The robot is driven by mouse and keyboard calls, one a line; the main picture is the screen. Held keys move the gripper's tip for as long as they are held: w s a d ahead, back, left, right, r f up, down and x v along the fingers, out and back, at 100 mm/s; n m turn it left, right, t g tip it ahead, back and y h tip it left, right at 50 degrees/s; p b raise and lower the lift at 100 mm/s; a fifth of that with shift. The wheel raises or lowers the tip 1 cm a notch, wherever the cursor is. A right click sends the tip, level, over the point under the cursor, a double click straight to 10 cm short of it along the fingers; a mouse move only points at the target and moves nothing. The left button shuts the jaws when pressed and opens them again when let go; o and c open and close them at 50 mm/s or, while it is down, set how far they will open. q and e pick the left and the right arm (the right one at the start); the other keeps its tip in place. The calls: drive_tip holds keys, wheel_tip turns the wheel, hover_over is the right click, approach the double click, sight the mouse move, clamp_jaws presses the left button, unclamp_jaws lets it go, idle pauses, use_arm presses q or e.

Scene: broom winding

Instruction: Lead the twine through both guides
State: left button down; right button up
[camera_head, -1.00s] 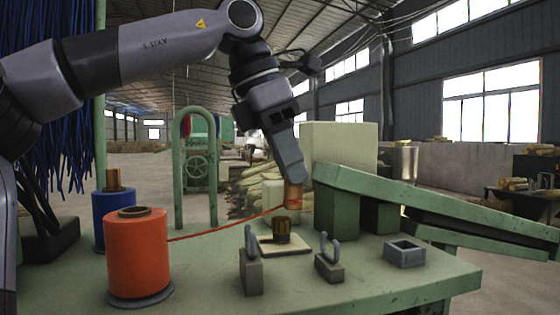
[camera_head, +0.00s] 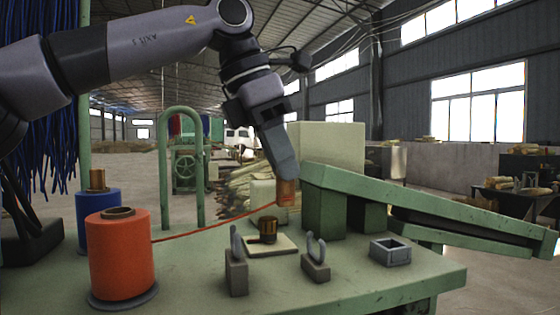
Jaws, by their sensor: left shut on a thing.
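An orange-red twine (camera_head: 215,229) runs from the big orange spool (camera_head: 121,258) at the left, rising rightward to my left gripper (camera_head: 286,183). The gripper is shut on a small copper-coloured bobbin (camera_head: 287,191) with the twine's end at it, held above the bench behind the guides. The left guide (camera_head: 236,266) and the right guide (camera_head: 316,261) are grey blocks with upright loops at the front of the bench. The twine passes behind and above the left guide, apart from both loops. My right gripper is not in view.
A brown peg on a pale plate (camera_head: 283,246) stands between and behind the guides. A grey square holder (camera_head: 390,251) is at the right. A blue spool (camera_head: 98,212) stands behind the orange one. A green machine arm (camera_head: 430,205) borders the bench (camera_head: 360,285) at the right.

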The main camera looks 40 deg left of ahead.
sight(277, 180)
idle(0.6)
use_arm(q)
drive_tip(key=shift+f+b, duration=1.5)
drive_tip(key=shift+f, duration=0.6)
drive_tip(key=shift+r+p, duration=1.05)
drive_tip(key=shift+p, duration=0.2)
